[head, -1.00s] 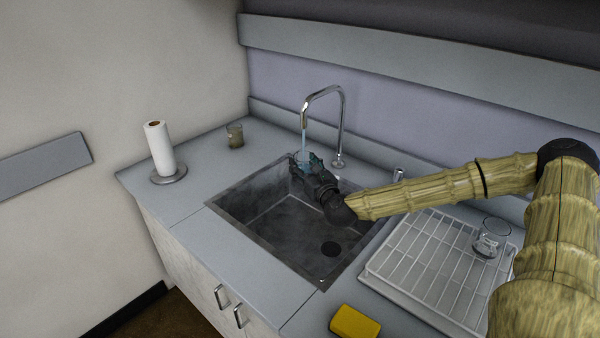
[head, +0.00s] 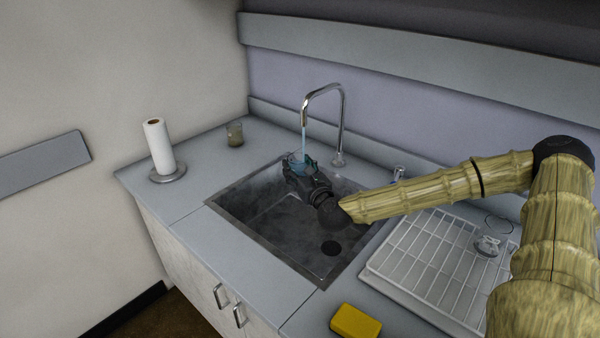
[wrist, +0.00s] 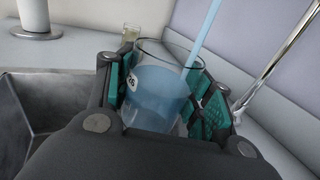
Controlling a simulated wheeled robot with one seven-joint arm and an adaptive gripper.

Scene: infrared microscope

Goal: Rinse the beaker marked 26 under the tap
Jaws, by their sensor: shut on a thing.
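A clear glass beaker (wrist: 158,92) with a white label is in my gripper in the wrist view; the label is partly hidden, with a 6 readable. My gripper (head: 302,168) is shut on the beaker's sides, with teal pads on both sides of the glass. The beaker is tilted a little and holds bluish water. The tap (head: 340,110) is running, and its blue stream (head: 304,142) falls into the beaker's mouth. The stream also shows in the wrist view (wrist: 206,34). The beaker is over the back of the sink (head: 270,225).
A drying rack (head: 425,262) with a glass item (head: 487,246) is right of the sink. A yellow sponge (head: 355,321) lies at the front. A paper towel roll (head: 158,147) and another beaker (head: 235,134) stand on the left counter.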

